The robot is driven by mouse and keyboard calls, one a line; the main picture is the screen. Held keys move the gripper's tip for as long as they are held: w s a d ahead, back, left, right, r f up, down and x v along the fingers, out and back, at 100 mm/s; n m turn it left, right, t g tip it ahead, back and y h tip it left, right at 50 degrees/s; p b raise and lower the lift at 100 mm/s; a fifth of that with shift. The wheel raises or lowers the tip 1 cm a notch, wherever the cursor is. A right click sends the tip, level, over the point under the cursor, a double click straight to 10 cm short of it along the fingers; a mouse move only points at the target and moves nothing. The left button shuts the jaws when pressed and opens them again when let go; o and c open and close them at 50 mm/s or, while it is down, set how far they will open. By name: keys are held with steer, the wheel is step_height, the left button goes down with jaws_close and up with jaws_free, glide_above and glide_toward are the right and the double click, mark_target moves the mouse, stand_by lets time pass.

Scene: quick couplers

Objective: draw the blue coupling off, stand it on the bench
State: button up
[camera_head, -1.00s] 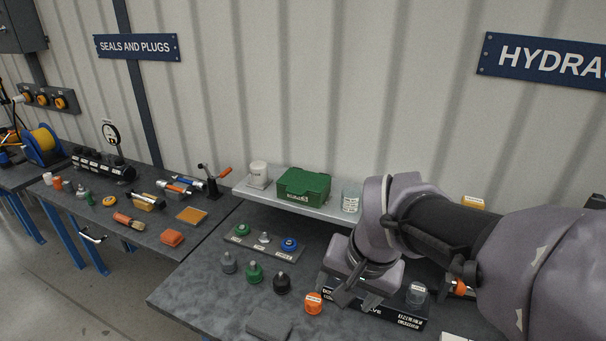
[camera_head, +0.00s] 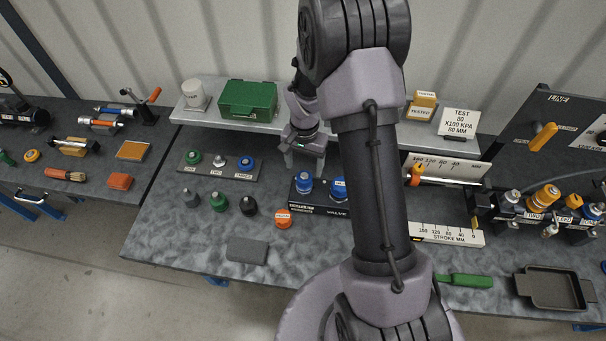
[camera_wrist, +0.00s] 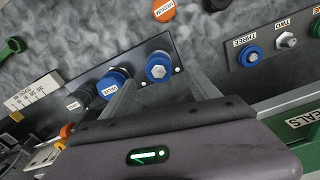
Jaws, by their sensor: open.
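Two blue couplings stand on the black valve block: the left one (camera_head: 304,182) and another (camera_head: 338,187) partly behind my arm. The left one also shows in the wrist view (camera_wrist: 160,68), with a silver hex top; the other (camera_wrist: 113,80) is left of it there. My gripper (camera_head: 302,166) is open and empty, just behind and above the left blue coupling. In the wrist view its fingers (camera_wrist: 160,82) spread to either side below that coupling, apart from it. A third blue coupling (camera_head: 245,164) stands at THREE on the numbered plate (camera_head: 206,172).
Grey, green and black plugs (camera_head: 219,201) and an orange cap (camera_head: 283,218) stand in front. A grey pad (camera_head: 247,250) lies near the bench edge. Behind is a shelf with a green box (camera_head: 248,98). Bare bench (camera_head: 165,225) lies at the front left.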

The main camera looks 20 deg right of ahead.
mark_target(304, 176)
step_height(304, 176, down, 8)
steer(key=shift+s+r+b, duration=0.1)
steer(key=shift+r+b, duration=0.15)
steer(key=shift+b, duration=0.1)
steer(key=shift+r, duration=0.1)
jaws_close()
